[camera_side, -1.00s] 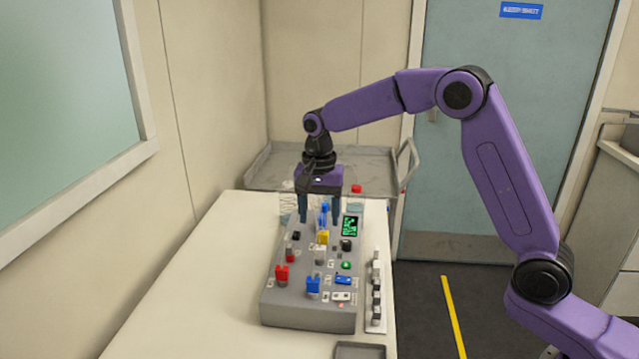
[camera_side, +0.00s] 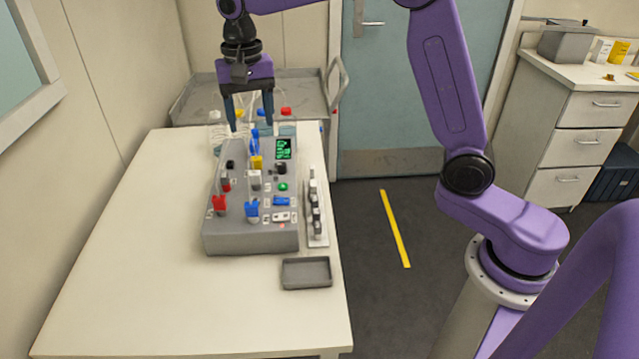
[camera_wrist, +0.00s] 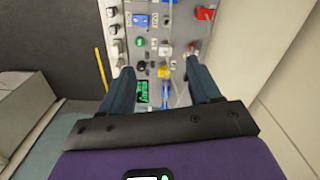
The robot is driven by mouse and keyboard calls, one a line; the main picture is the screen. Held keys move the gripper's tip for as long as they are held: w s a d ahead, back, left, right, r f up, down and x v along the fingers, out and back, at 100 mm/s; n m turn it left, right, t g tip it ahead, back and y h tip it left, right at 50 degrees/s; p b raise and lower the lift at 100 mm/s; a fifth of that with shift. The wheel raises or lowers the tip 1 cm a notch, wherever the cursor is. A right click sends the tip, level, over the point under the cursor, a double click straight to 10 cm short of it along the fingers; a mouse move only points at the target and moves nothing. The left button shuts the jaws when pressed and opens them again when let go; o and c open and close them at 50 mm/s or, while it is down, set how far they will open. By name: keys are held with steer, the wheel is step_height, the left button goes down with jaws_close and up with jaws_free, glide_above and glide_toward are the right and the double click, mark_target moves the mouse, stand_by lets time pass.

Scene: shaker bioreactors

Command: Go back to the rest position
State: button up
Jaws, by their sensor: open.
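My gripper (camera_side: 251,126) hangs pointing down above the far end of a grey control box (camera_side: 250,240) on the table. Its two blue fingers are apart, with nothing held between them. In the wrist view, my gripper (camera_wrist: 158,78) is also open, with the box panel (camera_wrist: 185,35) beyond the fingertips. A blue connector (camera_side: 255,140) shows just below and between the fingers in the side view. The box also carries a green-lit screen (camera_side: 284,149), a yellow connector (camera_side: 256,163), a red one (camera_side: 219,204) and a nearer blue one (camera_side: 252,210).
A narrow rack of small parts (camera_side: 317,235) lies right of the box. A small grey tray (camera_side: 307,273) sits at the table's front right. A grey cart (camera_side: 195,92) holding coloured items stands behind the table (camera_side: 120,270). The table's left side is clear.

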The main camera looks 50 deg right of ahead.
steer(key=s+f+n, duration=0.2)
steer(key=s+n, duration=0.7)
steer(key=s, duration=0.6)
steer(key=s+d+f+n, duration=0.2)
steer(key=s+n, duration=0.3)
steer(key=s, duration=0.4)
steer(key=s+d+f+n, duration=0.2)
steer(key=s+d+n, duration=0.3)
steer(key=s, duration=0.4)
steer(key=shift+s+d+f, duration=0.2)
steer(key=shift+s+f, duration=0.2)
